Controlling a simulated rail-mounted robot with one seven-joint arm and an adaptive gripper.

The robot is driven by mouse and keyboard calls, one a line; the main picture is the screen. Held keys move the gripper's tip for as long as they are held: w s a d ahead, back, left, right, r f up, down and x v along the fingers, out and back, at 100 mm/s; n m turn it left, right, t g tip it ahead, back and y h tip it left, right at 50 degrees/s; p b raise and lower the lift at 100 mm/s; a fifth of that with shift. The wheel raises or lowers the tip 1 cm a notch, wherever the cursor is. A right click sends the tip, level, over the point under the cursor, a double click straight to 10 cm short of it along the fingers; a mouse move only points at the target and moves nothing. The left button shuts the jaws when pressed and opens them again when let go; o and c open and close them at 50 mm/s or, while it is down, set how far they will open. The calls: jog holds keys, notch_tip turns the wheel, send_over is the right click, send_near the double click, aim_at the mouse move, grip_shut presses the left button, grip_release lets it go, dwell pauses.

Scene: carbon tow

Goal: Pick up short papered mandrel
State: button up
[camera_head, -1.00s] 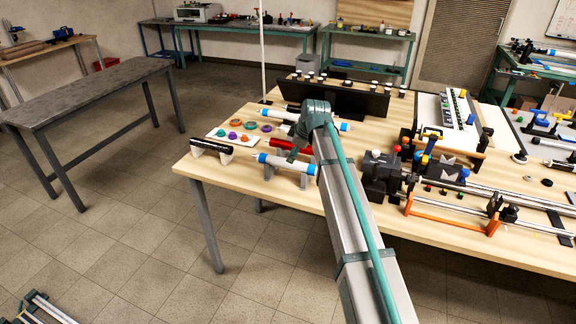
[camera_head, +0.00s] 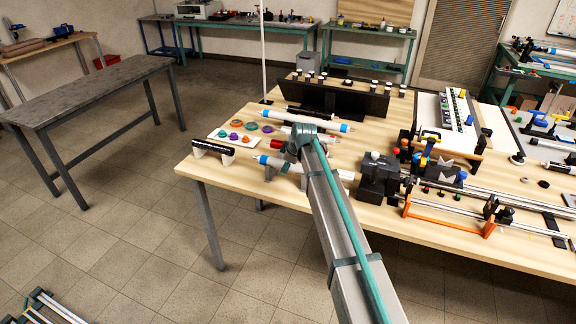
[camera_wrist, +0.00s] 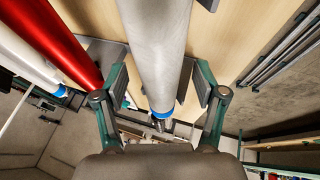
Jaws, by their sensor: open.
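The short papered mandrel, a pale grey-white cylinder with blue end bands, lies at the table's near left in the head view (camera_head: 276,163). A gap shows on both sides near the fingertips. In the head view my arm hides part of the mandrel, and the fingers are hard to make out.
A red cylinder (camera_wrist: 58,38) lies close beside the left finger, with a white one (camera_wrist: 22,52) beyond it. A black cylinder (camera_head: 213,150) lies at the table's left edge. A black fixture (camera_head: 379,178) stands right of my arm. The grey table (camera_head: 95,88) is bare.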

jog(key=c, duration=1.3)
grip_shut()
jog(key=shift+r, duration=0.15)
